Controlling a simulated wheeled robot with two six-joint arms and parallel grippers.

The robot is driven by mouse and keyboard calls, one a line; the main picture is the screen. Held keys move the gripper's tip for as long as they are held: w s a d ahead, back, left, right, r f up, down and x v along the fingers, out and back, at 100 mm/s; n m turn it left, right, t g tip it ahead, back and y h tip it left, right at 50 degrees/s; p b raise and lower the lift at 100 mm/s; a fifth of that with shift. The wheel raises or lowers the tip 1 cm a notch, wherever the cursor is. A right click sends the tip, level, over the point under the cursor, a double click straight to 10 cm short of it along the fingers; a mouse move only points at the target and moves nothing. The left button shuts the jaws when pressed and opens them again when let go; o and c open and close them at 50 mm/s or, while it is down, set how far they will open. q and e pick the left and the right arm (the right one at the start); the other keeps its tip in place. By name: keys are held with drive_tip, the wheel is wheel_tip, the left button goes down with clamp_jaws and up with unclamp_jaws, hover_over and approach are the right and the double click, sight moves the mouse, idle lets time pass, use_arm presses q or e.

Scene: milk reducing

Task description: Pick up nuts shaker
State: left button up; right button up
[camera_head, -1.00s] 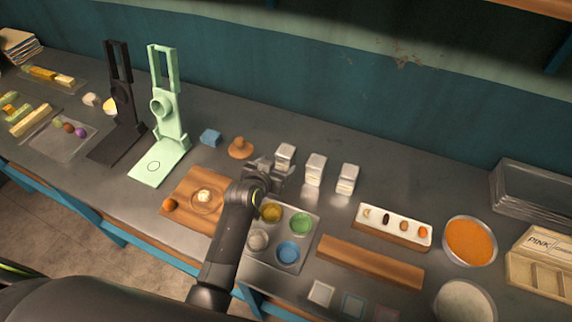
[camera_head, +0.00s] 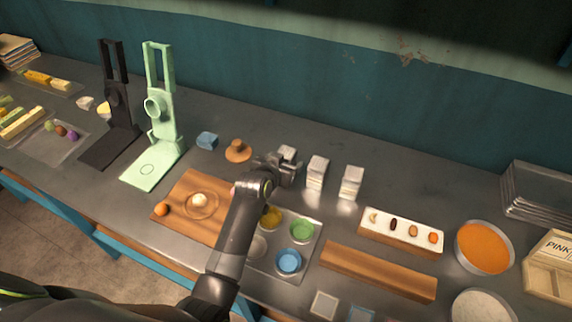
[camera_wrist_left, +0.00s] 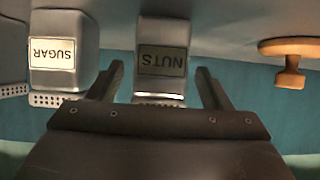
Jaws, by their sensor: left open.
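The nuts shaker is a small pale metal box with a label reading NUTS, seen upside down in the left wrist view (camera_wrist_left: 162,60). In the head view its top (camera_head: 288,152) shows behind my left gripper (camera_head: 287,168), which hides the lower part. My left gripper is open, and in the left wrist view its fingers (camera_wrist_left: 160,75) stand on either side of the shaker, with gaps visible. The sugar shaker (camera_wrist_left: 64,55) is beside it; it also shows in the head view (camera_head: 317,173). My right gripper is not in view.
A third shaker (camera_head: 351,183) stands to the right. A round wooden knob (camera_head: 238,150) and blue block (camera_head: 207,140) are to the left. A tray of coloured cups (camera_head: 314,252) and a wooden board (camera_head: 175,205) lie in front.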

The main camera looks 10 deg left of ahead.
use_arm(q)
drive_tip(key=c, duration=1.2)
drive_tip(key=shift+o, duration=0.2)
drive_tip(key=shift+r, duration=0.1)
